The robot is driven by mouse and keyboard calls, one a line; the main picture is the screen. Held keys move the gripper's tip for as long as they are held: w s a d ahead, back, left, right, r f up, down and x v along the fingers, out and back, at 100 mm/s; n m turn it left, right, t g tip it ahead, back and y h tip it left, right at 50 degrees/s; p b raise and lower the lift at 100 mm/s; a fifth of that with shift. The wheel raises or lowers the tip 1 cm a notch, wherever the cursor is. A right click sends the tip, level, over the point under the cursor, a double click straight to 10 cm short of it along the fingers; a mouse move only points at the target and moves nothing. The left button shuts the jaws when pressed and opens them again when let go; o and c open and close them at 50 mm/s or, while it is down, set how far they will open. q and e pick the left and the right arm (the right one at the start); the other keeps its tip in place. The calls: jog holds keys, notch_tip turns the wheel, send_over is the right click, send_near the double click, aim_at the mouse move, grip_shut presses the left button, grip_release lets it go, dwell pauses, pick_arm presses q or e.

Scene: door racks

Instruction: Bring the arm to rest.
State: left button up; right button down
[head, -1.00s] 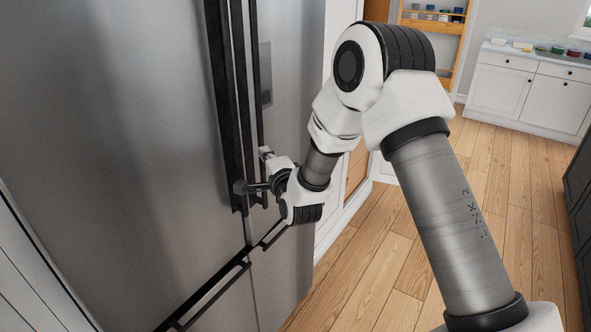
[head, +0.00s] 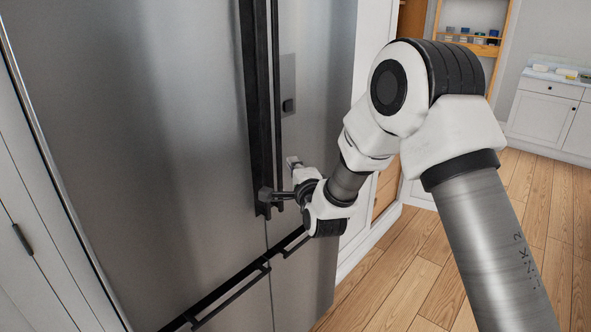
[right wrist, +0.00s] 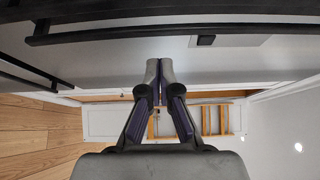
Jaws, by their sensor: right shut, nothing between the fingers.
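My right arm reaches in from the right in the head view. Its gripper (head: 277,195) is at the lower end of the long black vertical handle (head: 256,110) of a steel fridge (head: 150,130). In the right wrist view the two fingers (right wrist: 159,75) are together with nothing between them, and the fridge face and a black handle bar (right wrist: 180,25) lie beyond them. I cannot tell whether the gripper touches the handle. The fridge doors look closed. My left gripper does not show.
Black horizontal handles (head: 235,293) run across the lower fridge. White cabinets (head: 545,115) and a wooden shelf unit (head: 470,40) stand at the back right. The wooden floor (head: 400,285) to the right is clear. A pale cabinet door (head: 30,240) is at the left.

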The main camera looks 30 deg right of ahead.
jog(key=s+a+b, duration=0.2)
jog(key=s+a, duration=0.1)
jog(key=s, duration=0.4)
jog(key=s+f+n+g, duration=0.1)
jog(key=s+f+g, duration=0.25)
jog(key=f, duration=0.75)
jog(key=s+a+f+n+g+y, duration=0.15)
jog(key=s+f, duration=0.25)
jog(key=f, duration=0.6)
jog(key=s+d+f+n+g, duration=0.1)
jog(key=s+f+g, duration=0.2)
jog(key=f, duration=0.8)
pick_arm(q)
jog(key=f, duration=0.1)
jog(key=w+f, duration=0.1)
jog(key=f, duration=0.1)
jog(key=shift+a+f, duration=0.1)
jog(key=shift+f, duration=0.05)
pick_arm(e)
jog(key=s+a+f+n+g, duration=0.1)
jog(key=s+f+n+g, duration=0.2)
jog(key=s, duration=0.5)
jog(key=s+a+f+n+g+y, duration=0.1)
jog(key=s+f+n+g, duration=0.2)
jog(key=s+f+n, duration=0.2)
jog(key=s+a+f+n+g+y, duration=0.1)
jog(key=s+f+n+g, duration=0.3)
jog(key=s+n, duration=0.4)
jog(key=s, duration=0.4)
jog(key=shift+a, duration=0.25)
